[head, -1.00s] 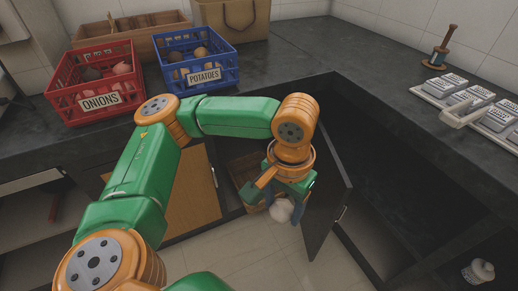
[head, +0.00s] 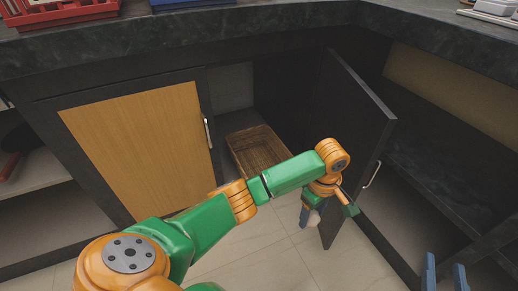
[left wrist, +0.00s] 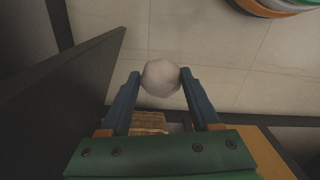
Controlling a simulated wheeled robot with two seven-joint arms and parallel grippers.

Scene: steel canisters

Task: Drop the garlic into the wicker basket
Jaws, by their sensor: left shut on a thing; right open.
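The garlic (head: 314,217) is a pale round bulb. In the left wrist view the garlic (left wrist: 161,77) is held between the two blue fingertips of my left gripper (left wrist: 160,76). In the head view my left gripper (head: 311,213) is low, beside the open cabinet door and in front of the cabinet opening. The wicker basket (head: 258,146) is brown and stands inside the open cabinet, left of and behind the gripper; my arm hides part of it. A part of the basket (left wrist: 148,121) also shows in the left wrist view. My right gripper (head: 445,275) is open and empty at the lower right.
The open dark cabinet door (head: 357,120) stands just behind and right of my left gripper. A closed wooden door (head: 145,150) is left of the opening. The counter (head: 250,40) runs above. Clear tiled floor (head: 265,250) lies below.

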